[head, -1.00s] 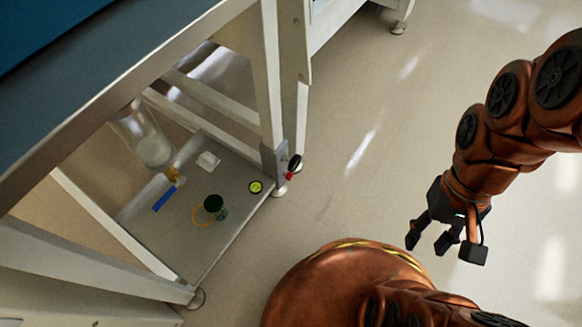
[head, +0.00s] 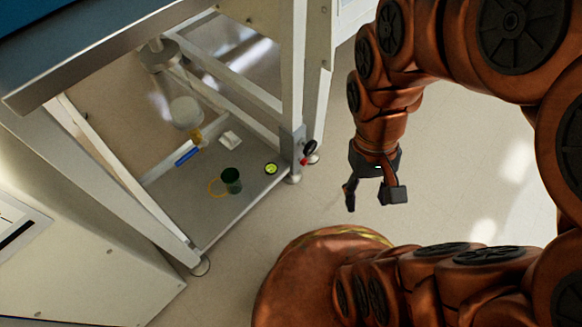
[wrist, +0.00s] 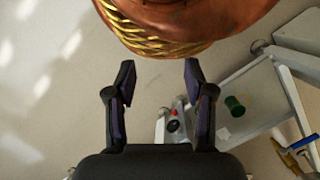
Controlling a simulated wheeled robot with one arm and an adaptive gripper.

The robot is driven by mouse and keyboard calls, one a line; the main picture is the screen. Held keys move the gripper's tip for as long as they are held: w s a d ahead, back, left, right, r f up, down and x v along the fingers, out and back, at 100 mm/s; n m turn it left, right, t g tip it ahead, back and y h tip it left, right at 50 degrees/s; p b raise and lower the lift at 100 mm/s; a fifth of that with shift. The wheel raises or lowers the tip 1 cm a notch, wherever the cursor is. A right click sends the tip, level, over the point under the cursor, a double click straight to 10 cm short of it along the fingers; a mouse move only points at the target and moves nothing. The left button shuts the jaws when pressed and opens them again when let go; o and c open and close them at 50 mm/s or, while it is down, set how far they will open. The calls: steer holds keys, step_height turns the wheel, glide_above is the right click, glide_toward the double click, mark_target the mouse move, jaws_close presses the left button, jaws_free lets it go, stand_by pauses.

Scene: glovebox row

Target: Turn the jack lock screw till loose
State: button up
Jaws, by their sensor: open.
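A black round knob (head: 310,147) and a small red part (head: 304,161) sit low on the white stand's near right leg, at a grey bracket (head: 298,142). I cannot tell which of the two is the jack lock screw. The red part (wrist: 173,126) also shows in the wrist view, lower middle, partly close to my gripper's body. My gripper (head: 372,196) is open and empty, pointing down to the right of the leg and apart from it. In the wrist view, both fingers of my gripper (wrist: 159,78) are spread with nothing between them.
Floor (head: 440,190) right of the leg is clear.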

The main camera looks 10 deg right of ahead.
steer(key=w+d+f+m+t+h+b, duration=0.1)
steer(key=w+d+f+m+t, duration=0.1)
steer(key=w+d+f, duration=0.55)
steer(key=w+d+f+m+t+h+b, duration=0.15)
steer(key=w+d+f, duration=0.25)
steer(key=w+d, duration=0.55)
steer(key=w+d+f+m+t+b, duration=0.2)
steer(key=w+d+f+m+t, duration=0.15)
steer(key=w+f, duration=0.9)
steer(key=m+t+y+b, duration=0.4)
steer(key=m+t+y, duration=0.7)
steer(key=m+y, duration=0.15)
glide_toward(306, 164)
steer(key=d+x, duration=0.1)
steer(key=x, duration=0.2)
steer(key=shift+y, duration=0.4)
steer(key=shift+f+b+x, duration=0.15)
steer(key=shift+b+x, duration=0.3)
steer(key=shift+x, duration=0.55)
steer(key=shift+f+b+x, duration=0.15)
steer(key=shift+b+x, duration=0.25)
steer(key=shift+x, duration=0.6)
steer(key=shift+f+b+x, duration=0.2)
steer(key=shift+b+x, duration=0.25)
steer(key=shift+x, duration=0.55)
steer(key=shift+b+x, duration=0.3)
steer(key=shift+x, duration=0.6)
steer(key=shift+a+r, duration=0.1)
steer(key=shift+r, duration=0.05)
